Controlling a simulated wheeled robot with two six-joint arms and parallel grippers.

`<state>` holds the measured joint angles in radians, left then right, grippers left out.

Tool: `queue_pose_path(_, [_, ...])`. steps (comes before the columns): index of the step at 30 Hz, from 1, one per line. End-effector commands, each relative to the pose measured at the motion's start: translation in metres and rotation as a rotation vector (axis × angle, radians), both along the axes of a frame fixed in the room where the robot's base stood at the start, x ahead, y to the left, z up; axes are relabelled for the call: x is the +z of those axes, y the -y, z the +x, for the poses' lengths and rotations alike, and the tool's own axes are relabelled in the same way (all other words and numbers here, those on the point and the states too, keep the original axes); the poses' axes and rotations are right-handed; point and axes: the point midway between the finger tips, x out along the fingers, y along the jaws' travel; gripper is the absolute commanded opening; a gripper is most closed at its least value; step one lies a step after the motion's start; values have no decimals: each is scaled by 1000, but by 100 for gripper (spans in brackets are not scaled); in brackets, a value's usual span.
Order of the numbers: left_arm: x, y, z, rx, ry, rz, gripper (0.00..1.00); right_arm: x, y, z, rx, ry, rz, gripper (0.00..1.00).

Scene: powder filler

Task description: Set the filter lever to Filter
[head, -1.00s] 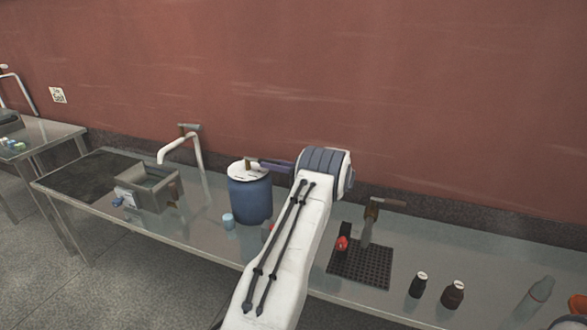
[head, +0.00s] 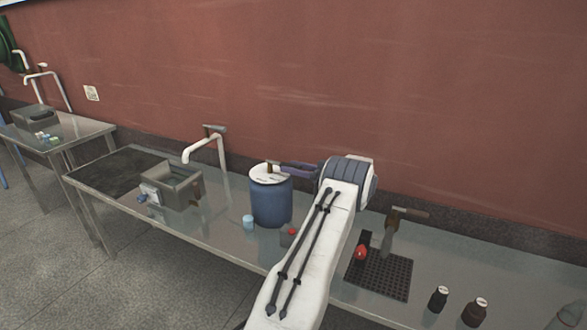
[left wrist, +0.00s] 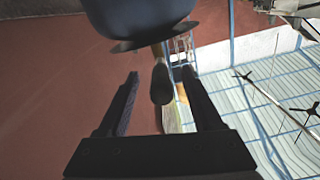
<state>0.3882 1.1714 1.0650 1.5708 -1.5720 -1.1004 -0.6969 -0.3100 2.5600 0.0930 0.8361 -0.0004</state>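A blue drum (head: 271,205) with a pale lid (head: 268,175) stands on the metal bench. A short brown post with a lever (head: 271,167) rises from its lid. My left gripper (head: 287,167) is at the drum's top, beside the post, partly hidden by its small size. In the left wrist view the drum (left wrist: 140,15) appears upside down at the top edge. The dark lever handle (left wrist: 160,85) lies between my two spread fingers (left wrist: 160,80), with a visible gap on both sides. No Filter marking is readable. My right gripper is not in view.
A metal sink box (head: 172,187) and a white tap (head: 205,150) stand left of the drum. A small light-blue cup (head: 248,222) is in front. Right of my arm are a black perforated mat (head: 380,277) and dark bottles (head: 438,298). The red wall is behind.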

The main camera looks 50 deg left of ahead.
Motion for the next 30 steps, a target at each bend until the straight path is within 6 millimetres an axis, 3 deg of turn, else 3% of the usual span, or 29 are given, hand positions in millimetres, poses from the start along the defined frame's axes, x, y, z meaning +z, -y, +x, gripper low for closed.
queue_pose_path(5, [-1, 14, 7, -4, -1, -1, 67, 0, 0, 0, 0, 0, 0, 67])
queue_pose_path(18, [-1, 86, 36, -1, 0, 1, 67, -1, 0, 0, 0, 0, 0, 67])
queue_pose_path(30, [0, 97, 40, 1, 0, 0, 67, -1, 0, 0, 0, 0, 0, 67])
